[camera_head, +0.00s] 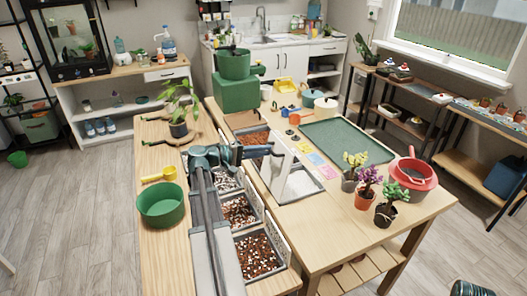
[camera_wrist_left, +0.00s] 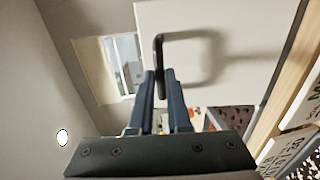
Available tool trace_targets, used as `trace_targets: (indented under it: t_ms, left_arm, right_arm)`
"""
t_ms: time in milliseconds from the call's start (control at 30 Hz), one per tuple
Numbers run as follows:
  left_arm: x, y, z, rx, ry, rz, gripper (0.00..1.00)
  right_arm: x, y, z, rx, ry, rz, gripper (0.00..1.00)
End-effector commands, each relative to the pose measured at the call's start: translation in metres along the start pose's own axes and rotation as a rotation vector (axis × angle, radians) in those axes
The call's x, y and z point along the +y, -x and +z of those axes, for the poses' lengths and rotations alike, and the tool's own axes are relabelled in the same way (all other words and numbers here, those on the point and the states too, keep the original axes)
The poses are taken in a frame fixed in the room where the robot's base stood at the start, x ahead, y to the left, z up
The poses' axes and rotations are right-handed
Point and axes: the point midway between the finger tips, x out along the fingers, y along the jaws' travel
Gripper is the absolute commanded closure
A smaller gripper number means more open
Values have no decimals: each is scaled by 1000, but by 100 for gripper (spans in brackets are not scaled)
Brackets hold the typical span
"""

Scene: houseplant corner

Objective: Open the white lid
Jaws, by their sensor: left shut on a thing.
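The white lid (camera_head: 283,150) stands tilted up at the bin row on the table, its hinge side hard to make out. In the left wrist view the lid (camera_wrist_left: 225,30) fills the upper right, with a dark bent handle (camera_wrist_left: 159,45) on its face. My left gripper (camera_head: 268,151) is at the lid, and its blue fingers (camera_wrist_left: 161,82) are shut on the handle. Below the lid, an open bin (camera_head: 318,190) shows pale contents. My right gripper is not in view.
Open bins of bark and soil mix (camera_head: 258,254) line the table's middle. A green bowl (camera_head: 160,203) and a yellow scoop (camera_head: 158,174) lie at left. A green tray (camera_head: 347,139), small potted plants (camera_head: 384,214) and a red pot (camera_head: 413,170) stand at right.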

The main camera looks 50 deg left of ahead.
Motion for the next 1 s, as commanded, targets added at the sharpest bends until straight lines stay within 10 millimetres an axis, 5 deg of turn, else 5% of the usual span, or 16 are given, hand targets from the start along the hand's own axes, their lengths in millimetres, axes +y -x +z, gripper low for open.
trace_targets:
  t_ms: [100, 133, 300, 667, 1000]
  left_arm:
    - [-5, -1, 4, -8, -2, -17, 100]
    - [-5, -1, 4, -8, -2, -17, 82]
    - [-4, -1, 3, -6, -1, -14, 54]
    - [-2, 4, 1, -2, -1, -11, 54]
    - [0, 68, 0, 1, 0, -11, 54]
  right_arm:
    - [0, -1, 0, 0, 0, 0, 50]
    - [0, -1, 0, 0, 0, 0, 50]
    - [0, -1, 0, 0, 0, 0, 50]
    - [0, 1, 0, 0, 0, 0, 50]
    - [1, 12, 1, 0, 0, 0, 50]
